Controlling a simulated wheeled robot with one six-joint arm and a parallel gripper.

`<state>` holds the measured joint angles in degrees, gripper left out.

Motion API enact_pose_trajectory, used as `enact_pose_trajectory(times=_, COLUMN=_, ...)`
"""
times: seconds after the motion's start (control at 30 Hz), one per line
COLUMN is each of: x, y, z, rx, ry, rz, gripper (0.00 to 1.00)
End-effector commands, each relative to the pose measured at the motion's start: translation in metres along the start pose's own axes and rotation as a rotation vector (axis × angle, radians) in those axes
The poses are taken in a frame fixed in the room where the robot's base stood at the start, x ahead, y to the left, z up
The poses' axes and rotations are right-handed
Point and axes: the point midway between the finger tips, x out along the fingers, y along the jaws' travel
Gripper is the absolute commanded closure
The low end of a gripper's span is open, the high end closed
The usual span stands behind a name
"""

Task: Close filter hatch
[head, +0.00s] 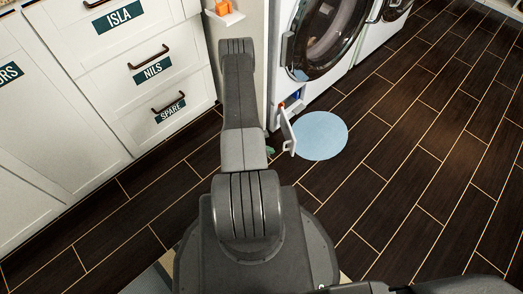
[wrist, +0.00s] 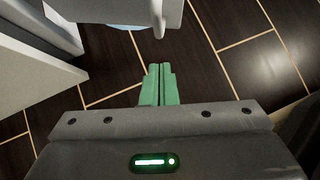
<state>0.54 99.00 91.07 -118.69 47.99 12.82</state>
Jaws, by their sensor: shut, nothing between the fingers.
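The filter hatch (head: 287,131) is a small white flap low on the front of the white washing machine (head: 306,85). It stands open, swung out from its recess (head: 292,100), where blue and red-orange parts show. In the wrist view a pale flap, apparently the hatch (wrist: 125,10), crosses the top edge, cut off by the frame. My gripper (wrist: 154,72) has green fingers, shut together and empty, pointing toward the flap with a gap between. In the head view my arm hides most of the gripper; only a bit of green (head: 269,150) shows left of the hatch.
A light blue round mat (head: 321,136) lies on the dark tiled floor beside the hatch. White drawers (head: 160,80) with name labels stand at left. A white panel (wrist: 35,60) is close on the left in the wrist view. Floor to the right is clear.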

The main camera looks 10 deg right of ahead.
Motion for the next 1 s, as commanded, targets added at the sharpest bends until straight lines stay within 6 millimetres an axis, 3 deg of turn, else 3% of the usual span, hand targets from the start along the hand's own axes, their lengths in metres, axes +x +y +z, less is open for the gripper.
enact_pose_trajectory(times=0.33, x=0.025, y=0.000, z=0.026, rx=0.001, ry=-0.001, rz=0.000, gripper=1.00)
enact_pose_trajectory(times=1.0, x=0.028, y=-0.006, z=0.029, rx=-0.013, ry=0.001, rz=0.010, gripper=1.00)
